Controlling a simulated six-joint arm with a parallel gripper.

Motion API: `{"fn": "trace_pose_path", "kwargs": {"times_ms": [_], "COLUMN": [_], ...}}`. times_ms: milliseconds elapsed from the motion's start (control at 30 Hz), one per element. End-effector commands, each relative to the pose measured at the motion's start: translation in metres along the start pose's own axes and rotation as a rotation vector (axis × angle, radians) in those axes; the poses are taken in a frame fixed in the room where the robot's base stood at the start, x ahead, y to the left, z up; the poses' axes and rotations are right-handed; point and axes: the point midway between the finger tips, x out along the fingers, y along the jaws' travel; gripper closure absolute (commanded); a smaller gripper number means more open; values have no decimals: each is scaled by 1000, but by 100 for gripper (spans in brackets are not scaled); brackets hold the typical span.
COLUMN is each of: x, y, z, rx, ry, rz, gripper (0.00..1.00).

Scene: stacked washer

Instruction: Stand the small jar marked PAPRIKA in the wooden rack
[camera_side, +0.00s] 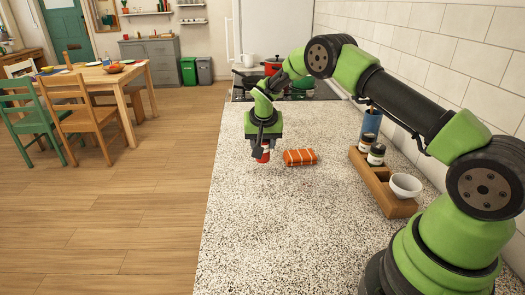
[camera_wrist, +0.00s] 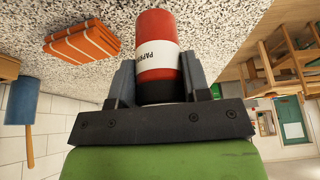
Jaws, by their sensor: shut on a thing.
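The small red jar marked PAPRIKA (camera_wrist: 157,68) is between my fingers in the wrist view, its white label partly readable. My gripper (camera_side: 262,150) is shut on it, over the counter's left part in the side view. The jar (camera_side: 264,154) is partly hidden by the fingers there, and I cannot tell whether it touches the counter. The wooden rack (camera_side: 383,189) lies to the right, along the wall side of the counter.
A folded orange striped cloth (camera_side: 300,157) lies just right of my gripper. A stove with a red pot (camera_side: 272,67) is at the back. The counter in front of the cloth is clear.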

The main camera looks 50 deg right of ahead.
Motion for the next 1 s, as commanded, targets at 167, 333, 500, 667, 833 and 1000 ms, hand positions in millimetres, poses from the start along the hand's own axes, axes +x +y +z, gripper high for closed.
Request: {"fn": "trace_pose_path", "kwargs": {"times_ms": [167, 333, 500, 667, 833, 1000], "x": [-37, -58, -64, -63, -66, -80], "y": [-1, 0, 3, 35, 115, 207], "z": [-16, -25, -27, -30, -27, -3], "rx": [1, 0, 9, 132, 447, 842], "ry": [5, 3, 1, -1, -1, 0], "rz": [-3, -1, 4, 57, 189, 352], "gripper": [82, 82, 82, 82, 82, 82]}}
